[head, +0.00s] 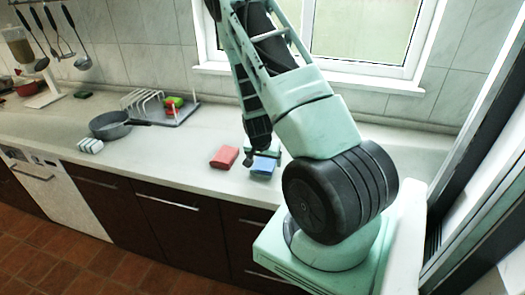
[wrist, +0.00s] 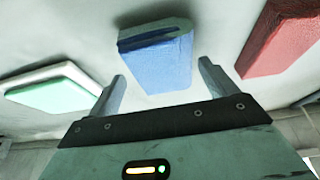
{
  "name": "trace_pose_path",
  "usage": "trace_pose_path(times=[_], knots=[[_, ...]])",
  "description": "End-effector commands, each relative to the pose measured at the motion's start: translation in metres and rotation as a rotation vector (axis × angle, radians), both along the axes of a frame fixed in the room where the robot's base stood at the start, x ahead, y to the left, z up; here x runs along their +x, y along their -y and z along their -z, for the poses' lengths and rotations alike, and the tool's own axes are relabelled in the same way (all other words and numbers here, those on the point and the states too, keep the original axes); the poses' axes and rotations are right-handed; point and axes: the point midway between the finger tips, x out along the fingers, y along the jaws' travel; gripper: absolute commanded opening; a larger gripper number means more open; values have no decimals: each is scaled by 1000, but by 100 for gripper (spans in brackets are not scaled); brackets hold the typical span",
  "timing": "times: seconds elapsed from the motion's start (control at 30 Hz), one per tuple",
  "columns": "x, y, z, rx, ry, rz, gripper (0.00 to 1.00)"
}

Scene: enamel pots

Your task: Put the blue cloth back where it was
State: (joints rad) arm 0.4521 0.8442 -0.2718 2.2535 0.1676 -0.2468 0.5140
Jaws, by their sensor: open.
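The blue cloth (head: 263,168), a folded block, lies on the counter near its front edge, partly hidden by my gripper in the head view. In the wrist view the blue cloth (wrist: 162,65) sits ahead of and between my open fingertips. My gripper (head: 260,153) points down just above or beside it; its jaws (wrist: 163,75) are open and empty. I cannot tell how much height separates fingertips and cloth.
A red folded cloth (head: 224,157) lies left of the blue one. A grey pan (head: 112,125), a striped cloth (head: 90,146) and a rack (head: 160,106) stand farther left. Counter between is clear.

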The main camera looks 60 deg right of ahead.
Motion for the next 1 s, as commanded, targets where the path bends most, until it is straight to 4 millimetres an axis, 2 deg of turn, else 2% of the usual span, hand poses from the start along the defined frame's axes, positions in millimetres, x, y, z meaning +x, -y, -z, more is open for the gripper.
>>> trace_pose_path(times=[0.23,0.43,0.6,0.83,0.87,0.93,0.97,1.0], knots=[[-3,-18,-45,-2,4,-3,85],[-7,-30,-74,-1,2,-4,85],[-10,-34,-86,0,1,-1,85],[-8,-39,-89,7,1,-12,85],[-5,-44,-90,12,1,-27,85],[7,-66,-93,42,1,-90,85],[15,-81,-96,59,0,-134,85],[25,-106,-101,88,-3,-205,85]])
